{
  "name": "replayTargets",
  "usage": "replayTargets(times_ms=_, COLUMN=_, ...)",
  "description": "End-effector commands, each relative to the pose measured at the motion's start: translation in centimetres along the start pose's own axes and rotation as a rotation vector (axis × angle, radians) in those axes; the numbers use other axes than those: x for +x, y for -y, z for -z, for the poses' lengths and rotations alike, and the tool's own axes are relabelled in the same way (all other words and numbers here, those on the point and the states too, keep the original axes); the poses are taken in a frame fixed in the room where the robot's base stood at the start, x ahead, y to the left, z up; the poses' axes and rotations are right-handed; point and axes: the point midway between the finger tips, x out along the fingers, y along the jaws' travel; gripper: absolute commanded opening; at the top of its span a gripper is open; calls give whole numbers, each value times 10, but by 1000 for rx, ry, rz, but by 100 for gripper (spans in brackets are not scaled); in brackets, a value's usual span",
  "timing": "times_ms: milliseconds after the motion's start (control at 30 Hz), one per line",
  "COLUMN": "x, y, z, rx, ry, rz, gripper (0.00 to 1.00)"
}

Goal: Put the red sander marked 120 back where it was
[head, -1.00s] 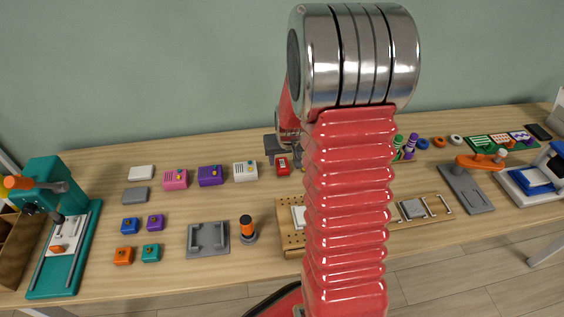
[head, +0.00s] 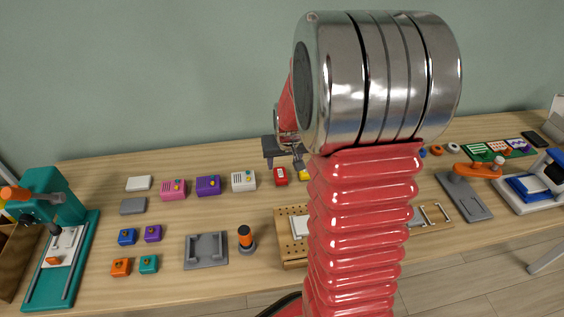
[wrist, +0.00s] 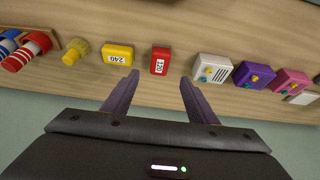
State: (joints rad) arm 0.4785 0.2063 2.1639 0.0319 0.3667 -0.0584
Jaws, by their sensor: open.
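The red sander marked 120 (wrist: 160,61) lies on the wooden table, and its label shows in the wrist view. It also shows in the head view (head: 281,177), left of my arm. My gripper (wrist: 158,82) is open and empty, with one finger on each side of the sander's line in the wrist view and the sander beyond the fingertips. In the head view my gripper (head: 284,158) is just behind the sander, towards the wall. The two look apart.
A yellow block marked 240 (wrist: 117,54) is beside the sander, with a yellow knob (wrist: 75,52) beyond it. A white box (wrist: 212,69) stands on the other side. A pegboard fixture (head: 292,250) is in front. My arm hides part of the table.

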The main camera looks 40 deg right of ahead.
Motion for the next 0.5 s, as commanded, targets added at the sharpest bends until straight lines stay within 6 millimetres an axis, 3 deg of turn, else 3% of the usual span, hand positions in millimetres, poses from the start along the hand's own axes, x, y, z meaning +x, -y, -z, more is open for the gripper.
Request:
replayTargets(times_ms=267, x=-5, y=4, z=0, rx=-7, ry=-3, rz=3, gripper=53)
replayTargets(times_ms=500, x=-48, y=34, z=-7, rx=-58, ry=-17, rz=26, gripper=53)
